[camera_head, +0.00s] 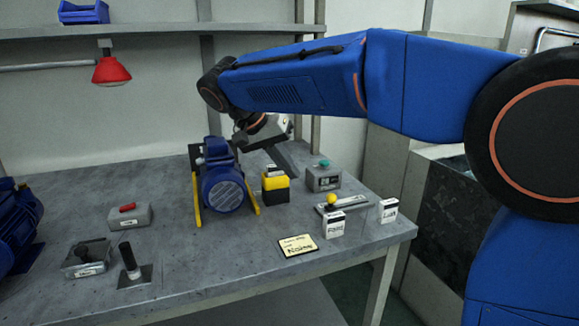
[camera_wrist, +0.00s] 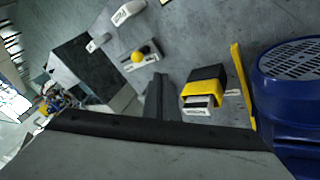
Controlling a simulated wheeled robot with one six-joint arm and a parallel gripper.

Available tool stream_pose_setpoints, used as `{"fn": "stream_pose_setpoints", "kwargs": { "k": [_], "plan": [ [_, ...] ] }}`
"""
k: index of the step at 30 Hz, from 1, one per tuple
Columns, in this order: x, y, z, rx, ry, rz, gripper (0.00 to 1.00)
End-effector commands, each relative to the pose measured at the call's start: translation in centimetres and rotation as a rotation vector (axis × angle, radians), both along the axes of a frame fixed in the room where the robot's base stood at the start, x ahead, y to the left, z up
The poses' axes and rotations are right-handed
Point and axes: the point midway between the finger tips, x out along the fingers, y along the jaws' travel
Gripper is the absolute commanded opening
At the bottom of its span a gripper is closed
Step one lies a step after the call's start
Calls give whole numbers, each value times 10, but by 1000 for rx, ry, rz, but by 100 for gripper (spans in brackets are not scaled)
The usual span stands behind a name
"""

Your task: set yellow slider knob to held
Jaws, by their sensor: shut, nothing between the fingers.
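The yellow slider knob (camera_head: 331,199) is a round ball on a flat grey slider plate (camera_head: 354,203) near the table's right side. In the wrist view the yellow knob (camera_wrist: 138,56) is above and left of the finger. My gripper (camera_head: 291,172) is shut and empty, in the air behind and left of the knob, apart from it. One dark finger of my gripper (camera_wrist: 157,98) shows in the wrist view. I cannot read any slider marking for held.
A yellow-and-black block (camera_head: 276,190) and a grey box with a green button (camera_head: 323,178) stand close to my gripper. A blue pump motor (camera_head: 222,185) is to the left. Two white label blocks (camera_head: 333,226) (camera_head: 388,211) and a note card (camera_head: 297,245) lie near the slider.

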Motion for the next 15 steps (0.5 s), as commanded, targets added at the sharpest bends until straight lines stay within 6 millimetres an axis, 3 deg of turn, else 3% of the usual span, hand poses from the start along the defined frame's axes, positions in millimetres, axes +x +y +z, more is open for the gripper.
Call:
{"fn": "stream_pose_setpoints", "kwargs": {
  "k": [11,15],
  "plan": [
    [13,-35,-56,-1,2,-2,0],
    [6,-54,-58,1,0,-1,0]
  ]
}}
